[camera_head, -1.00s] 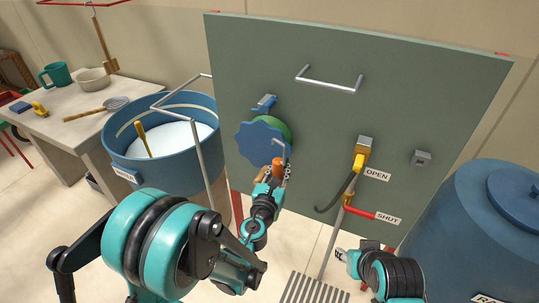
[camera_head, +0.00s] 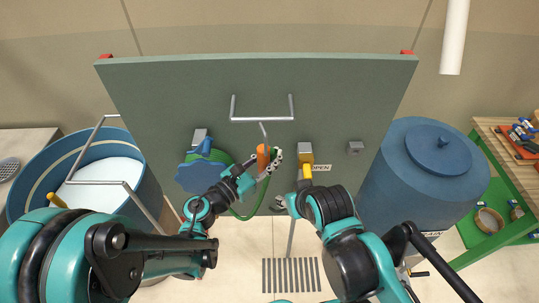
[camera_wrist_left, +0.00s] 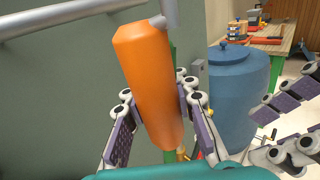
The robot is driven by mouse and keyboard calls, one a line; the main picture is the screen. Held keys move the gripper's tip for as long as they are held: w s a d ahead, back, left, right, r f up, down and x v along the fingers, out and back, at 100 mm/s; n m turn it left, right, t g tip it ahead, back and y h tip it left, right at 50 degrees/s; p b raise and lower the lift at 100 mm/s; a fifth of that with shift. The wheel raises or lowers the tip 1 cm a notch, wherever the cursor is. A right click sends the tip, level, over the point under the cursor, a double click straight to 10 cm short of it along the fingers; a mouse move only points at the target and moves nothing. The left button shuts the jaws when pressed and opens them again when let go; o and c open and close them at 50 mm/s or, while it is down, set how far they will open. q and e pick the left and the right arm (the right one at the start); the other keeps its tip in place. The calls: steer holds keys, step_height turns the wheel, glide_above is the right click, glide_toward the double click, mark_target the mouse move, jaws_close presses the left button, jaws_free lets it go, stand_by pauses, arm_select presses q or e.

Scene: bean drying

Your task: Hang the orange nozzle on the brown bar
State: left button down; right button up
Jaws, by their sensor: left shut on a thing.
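The orange nozzle (camera_head: 262,156) is upright, with a thin grey spout at its top. My left gripper (camera_head: 264,163) is shut on it, in front of the green panel. In the left wrist view the nozzle (camera_wrist_left: 150,85) stands between the finger pads of my left gripper (camera_wrist_left: 155,110). A green hose (camera_head: 262,192) runs down from the nozzle and curves left toward the blue knob. My right gripper (camera_head: 281,204) is low, right of the hose; its fingers (camera_wrist_left: 285,125) look apart and empty in the left wrist view. I cannot make out a brown bar.
The green panel (camera_head: 340,95) carries a grey U-shaped handle (camera_head: 262,118) above the nozzle, a blue knob (camera_head: 203,176) and a yellow valve (camera_head: 306,172). A blue barrel (camera_head: 425,175) stands right, a blue tub (camera_head: 50,165) left. A floor grate (camera_head: 291,275) lies below.

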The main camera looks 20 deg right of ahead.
arm_select(q)
steer(key=w+d+f, duration=0.2)
steer(key=w, duration=0.5)
steer(key=shift+w+f+b, duration=0.2)
steer(key=shift+w+b, duration=0.05)
steer(key=shift+b, duration=0.1)
stand_by(0.4)
steer(key=c, duration=1.2)
jaws_free()
steer(key=shift+o, duration=0.2)
